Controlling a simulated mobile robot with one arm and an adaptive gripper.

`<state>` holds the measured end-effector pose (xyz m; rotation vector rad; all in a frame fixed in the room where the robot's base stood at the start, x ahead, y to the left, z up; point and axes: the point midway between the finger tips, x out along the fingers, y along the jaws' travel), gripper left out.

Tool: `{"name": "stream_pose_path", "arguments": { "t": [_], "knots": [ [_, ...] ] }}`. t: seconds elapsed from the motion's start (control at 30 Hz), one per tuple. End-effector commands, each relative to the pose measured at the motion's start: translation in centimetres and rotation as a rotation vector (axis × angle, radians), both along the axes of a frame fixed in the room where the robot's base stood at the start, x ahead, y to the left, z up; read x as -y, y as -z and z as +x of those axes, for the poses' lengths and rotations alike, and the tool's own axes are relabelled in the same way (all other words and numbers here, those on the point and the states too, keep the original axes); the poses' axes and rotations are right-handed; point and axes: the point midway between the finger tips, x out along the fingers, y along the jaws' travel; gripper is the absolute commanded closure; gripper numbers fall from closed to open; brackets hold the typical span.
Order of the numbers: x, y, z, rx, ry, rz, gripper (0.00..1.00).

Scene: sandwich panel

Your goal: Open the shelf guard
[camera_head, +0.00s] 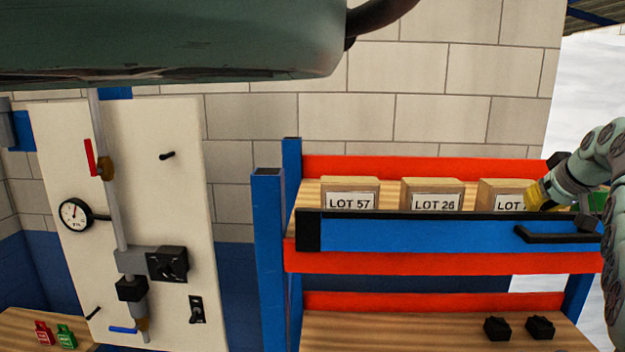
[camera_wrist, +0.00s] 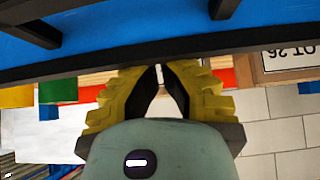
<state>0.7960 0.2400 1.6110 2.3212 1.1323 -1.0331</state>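The shelf guard (camera_head: 420,234) is a blue panel with black edging across the front of the upper shelf, with a black handle (camera_head: 545,236) near its right end. It appears raised across the shelf front. My gripper (camera_head: 540,196) has yellow fingers and is at the guard's upper right edge, above the handle and by the rightmost box. In the wrist view the guard (camera_wrist: 130,30) spans the top, and my gripper (camera_wrist: 160,68) points at its black edge, apart from the handle (camera_wrist: 30,30). The fingertips are close together; the edge partly hides them.
Boxes labelled LOT 57 (camera_head: 350,190) and LOT 26 (camera_head: 432,192) stand behind the guard, beside a partly hidden third box (camera_head: 500,193). A blue shelf post (camera_head: 268,260) stands left. A white panel (camera_head: 180,215) with pipe and gauge is farther left. Two black objects (camera_head: 497,328) lie on the lower shelf.

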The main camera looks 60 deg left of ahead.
Motion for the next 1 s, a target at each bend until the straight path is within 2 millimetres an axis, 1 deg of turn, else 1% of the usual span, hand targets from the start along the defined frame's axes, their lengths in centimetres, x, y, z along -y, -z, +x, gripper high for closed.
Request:
{"name": "stream_pose_path", "arguments": {
  "t": [0.03, 0.77, 1.0],
  "knots": [
    [0.14, 0.26, 0.04, 0.003, 0.003, 0.004, 1.00],
    [0.61, 0.39, -0.24, 0.051, 0.003, 0.067, 1.00],
    [0.81, 0.71, -0.34, 0.074, 0.005, 0.097, 1.00]
  ]
}}
